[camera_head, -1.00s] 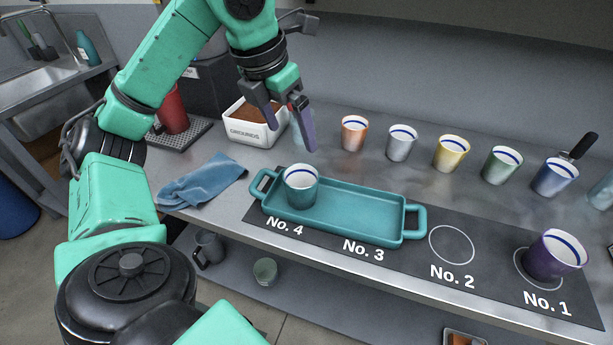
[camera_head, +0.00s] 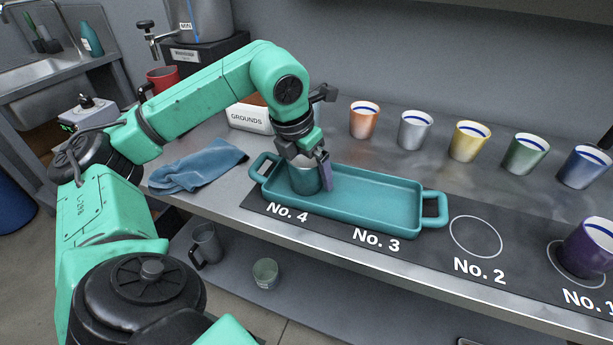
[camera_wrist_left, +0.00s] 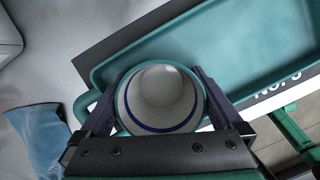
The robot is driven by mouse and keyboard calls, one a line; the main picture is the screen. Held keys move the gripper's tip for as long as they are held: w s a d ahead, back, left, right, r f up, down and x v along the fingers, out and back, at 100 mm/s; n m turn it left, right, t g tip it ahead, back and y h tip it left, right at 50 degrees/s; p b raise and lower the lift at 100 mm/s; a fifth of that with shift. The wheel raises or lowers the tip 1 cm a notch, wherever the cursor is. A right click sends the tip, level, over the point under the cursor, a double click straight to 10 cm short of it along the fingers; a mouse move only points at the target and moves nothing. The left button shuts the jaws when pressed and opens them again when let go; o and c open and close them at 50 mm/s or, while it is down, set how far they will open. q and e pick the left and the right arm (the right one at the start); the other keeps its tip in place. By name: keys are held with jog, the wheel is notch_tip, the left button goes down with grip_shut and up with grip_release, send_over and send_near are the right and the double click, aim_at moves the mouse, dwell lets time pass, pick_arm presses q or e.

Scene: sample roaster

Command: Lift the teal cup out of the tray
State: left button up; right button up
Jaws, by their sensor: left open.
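The teal cup (camera_head: 304,178) stands upright at the left end of the teal tray (camera_head: 375,205), above the No. 4 label. In the left wrist view the cup (camera_wrist_left: 160,98) shows from above, white inside with a blue band. My left gripper (camera_head: 318,178) is lowered at the cup and open. In the left wrist view its two fingers lie on either side of the cup, close to its wall; I cannot tell whether they touch it. The tray (camera_wrist_left: 200,42) extends to the upper right there. The gripper hides part of the cup's top in the head view. My right gripper is not seen.
A row of cups stands behind the tray: orange (camera_head: 364,119), grey (camera_head: 414,130), yellow (camera_head: 469,141), green (camera_head: 525,153) and blue (camera_head: 584,166). A purple cup (camera_head: 586,248) stands at right. A blue cloth (camera_head: 198,166) lies left of the tray. The No. 2 circle (camera_head: 476,237) is empty.

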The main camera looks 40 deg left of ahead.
pick_arm(q)
jog(key=shift+r, duration=0.1)
jog(key=c, duration=1.3)
